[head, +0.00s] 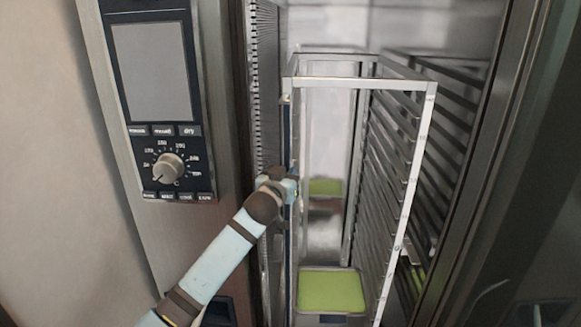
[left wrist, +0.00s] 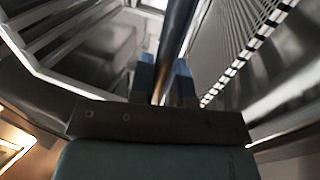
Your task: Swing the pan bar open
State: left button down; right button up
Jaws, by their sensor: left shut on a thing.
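The pan bar is a thin dark upright bar (head: 286,135) along the left front post of the metal rack (head: 365,84). It stands upright, close beside the post. My left gripper (head: 291,183) reaches it from the lower left at about mid height. In the left wrist view the dark bar (left wrist: 180,30) runs between the two blue fingers of my left gripper (left wrist: 164,82), which are shut on it. The exact contact is partly hidden in the head view by my wrist. My right gripper is not in view.
The rack stands inside an open steel oven chamber. A tray with green contents (head: 331,291) sits low in the rack. A control panel with a knob (head: 168,168) is at the left. A perforated inner wall (head: 266,75) is close on the bar's left.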

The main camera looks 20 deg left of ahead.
pick_arm(q)
jog(key=shift+a+m+h+p, duration=0.15)
jog(key=shift+m+h+p, duration=0.35)
jog(key=shift+h, duration=0.2)
jog(key=c, duration=1.2)
grip_release()
jog(key=shift+o, duration=0.5)
jog(key=shift+s, duration=0.15)
